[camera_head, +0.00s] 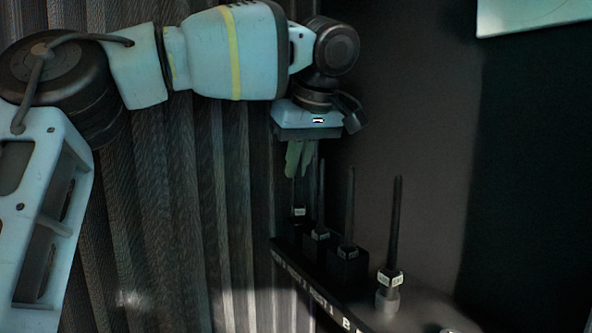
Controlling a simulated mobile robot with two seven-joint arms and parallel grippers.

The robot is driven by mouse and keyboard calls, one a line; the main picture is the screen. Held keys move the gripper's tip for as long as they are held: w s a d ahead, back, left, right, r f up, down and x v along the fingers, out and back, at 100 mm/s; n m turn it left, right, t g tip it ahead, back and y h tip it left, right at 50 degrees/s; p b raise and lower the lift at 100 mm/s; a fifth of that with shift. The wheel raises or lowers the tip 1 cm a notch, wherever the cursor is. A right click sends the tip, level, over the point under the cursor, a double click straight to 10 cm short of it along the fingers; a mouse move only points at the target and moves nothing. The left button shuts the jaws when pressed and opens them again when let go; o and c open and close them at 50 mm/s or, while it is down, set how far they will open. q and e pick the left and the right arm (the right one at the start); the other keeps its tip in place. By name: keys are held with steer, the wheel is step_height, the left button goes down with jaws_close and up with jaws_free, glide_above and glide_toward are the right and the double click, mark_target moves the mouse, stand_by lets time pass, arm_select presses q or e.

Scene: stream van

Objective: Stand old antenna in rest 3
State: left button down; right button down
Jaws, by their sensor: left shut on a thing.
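My left gripper (298,160) points down with its pale green fingers shut on the upper part of a thin dark antenna. This antenna's base carries a small white label (300,212), at the far left end of a dark rack (290,250). I cannot tell whether its base sits in the rest or hangs just over it. Two more dark upright antennas stand in the rack, one with its label in the middle (320,236) and one nearer (348,253). The label writing is too small to read, so I cannot tell which is the old antenna. My right gripper is not in view.
Another upright antenna (395,230) stands apart on a grey cylindrical mount (387,300), right of the rack. White lettering runs along the rack's front edge. A dark pleated curtain (190,200) hangs left and behind; a plain wall (430,130) is at right.

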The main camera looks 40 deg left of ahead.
arm_select(q)
steer(key=shift+f, duration=1.1)
steer(key=c, duration=1.6)
jaws_free()
steer(key=shift+o, duration=0.2)
steer(key=shift+r, duration=0.1)
steer(key=w+v, duration=0.1)
steer(key=v, duration=0.6)
steer(key=shift+s+r, duration=0.4)
steer(key=shift+s, duration=0.15)
steer(key=shift+d, duration=0.1)
